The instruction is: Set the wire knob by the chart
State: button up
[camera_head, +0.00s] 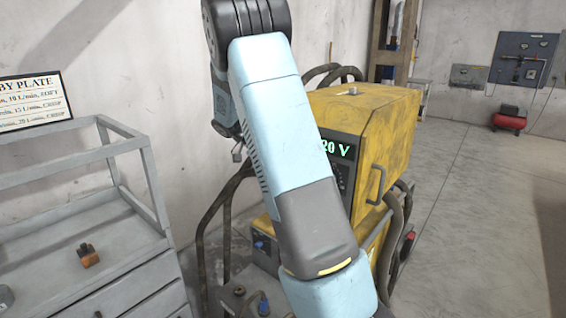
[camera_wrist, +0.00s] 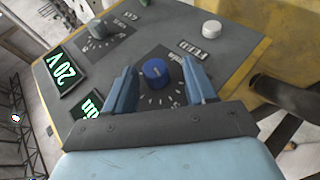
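The control panel shows tilted in the wrist view, on the yellow welding machine (camera_head: 366,125). My gripper (camera_wrist: 157,72) is open, with its two blue fingers on either side of a blue knob (camera_wrist: 155,70) that has a dial scale around it. I cannot tell whether the fingers touch the knob. A green display (camera_wrist: 66,72) reads 20 V; a second green display (camera_wrist: 88,105) is partly hidden.
A white round knob (camera_wrist: 211,29) stands at the panel's upper right. A dark handle or hose (camera_wrist: 285,95) juts out at the right. A grey cart (camera_head: 150,275) with an orange-brown part (camera_head: 88,255) stands at the left.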

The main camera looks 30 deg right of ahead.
jog(key=shift+r, duration=0.1)
jog(key=v, duration=1.3)
jog(key=shift+w+a, duration=0.25)
jog(key=shift+w, duration=0.05)
jog(key=s+a+r+n+t+y, duration=0.1)
jog(key=s+a+n+t+y, duration=0.1)
jog(key=s, duration=0.9)
jog(key=s+a+r+n+t+y, duration=0.1)
jog(key=s+a+n+t+y, duration=0.2)
jog(key=s, duration=0.9)
jog(key=s+a+r+n+t+y, duration=0.1)
jog(key=s+a+n+t+y, duration=0.2)
jog(key=s, duration=0.9)
jog(key=a+n+t, duration=0.1)
jog(key=n+t, duration=0.2)
jog(key=t, duration=0.1)
jog(key=shift+a+n+t, duration=0.3)
jog(key=shift+n, duration=0.1)
